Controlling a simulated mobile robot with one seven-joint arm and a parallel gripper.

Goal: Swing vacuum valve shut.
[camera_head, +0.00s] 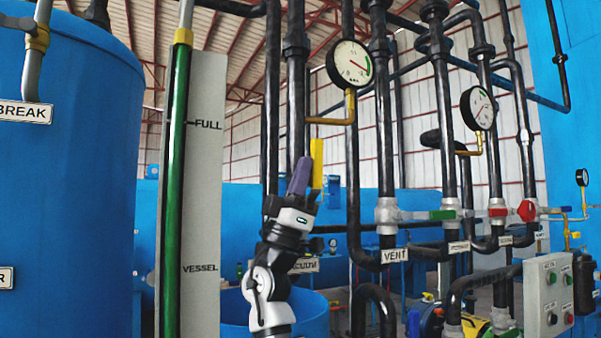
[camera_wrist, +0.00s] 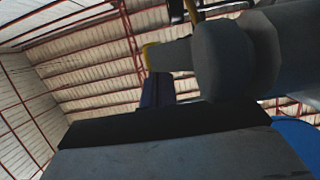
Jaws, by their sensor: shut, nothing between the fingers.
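The vacuum valve's yellow handle (camera_head: 317,163) stands upright in the head view, against a dark vertical pipe. My gripper (camera_head: 301,174), with purple fingers, points up just left of the handle; it is shut and empty. Whether the fingers touch the handle is unclear. The vacuum label (camera_head: 304,266) is partly hidden behind my arm, which also covers the valve body there. In the wrist view, a grey rounded valve part (camera_wrist: 228,62) is close on the right, with a yellow piece (camera_wrist: 150,57) at its left end. My purple gripper (camera_wrist: 158,88) is just below that piece.
A vent label (camera_head: 395,255) and a valve with a green handle (camera_head: 443,215) are to the right, with a red-handled valve (camera_head: 527,211) beyond. A tall level gauge board (camera_head: 203,200) and a blue tank (camera_head: 65,160) stand left. Black pipes crowd the area around the gripper.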

